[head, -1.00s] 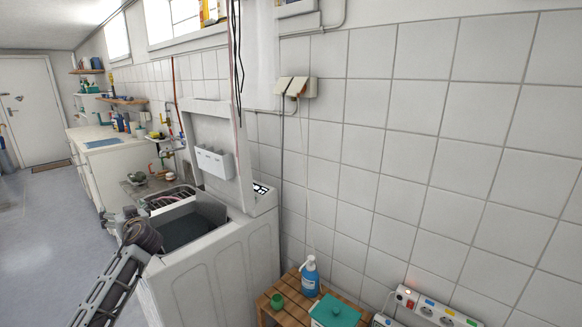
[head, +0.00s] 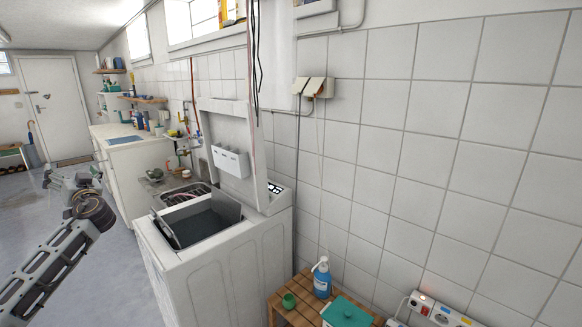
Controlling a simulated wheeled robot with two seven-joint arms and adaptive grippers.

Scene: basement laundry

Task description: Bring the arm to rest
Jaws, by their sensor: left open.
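My left arm comes in from the lower left. Its gripper (head: 70,180) is open and looks empty, over the grey floor left of the washing machine and in front of the white counter. It is clear of the open top-loading washing machine (head: 220,255), whose lid (head: 228,135) stands upright. The finger detail is small and partly hidden by the wrist. My right gripper is not in view.
A wooden slatted stool (head: 288,311) with a blue pump bottle (head: 322,280), a green cup (head: 289,300) and a teal-lidded box (head: 346,313) stands right of the washer. A power strip (head: 440,312) is on the tiled wall. The floor (head: 25,225) at left is open.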

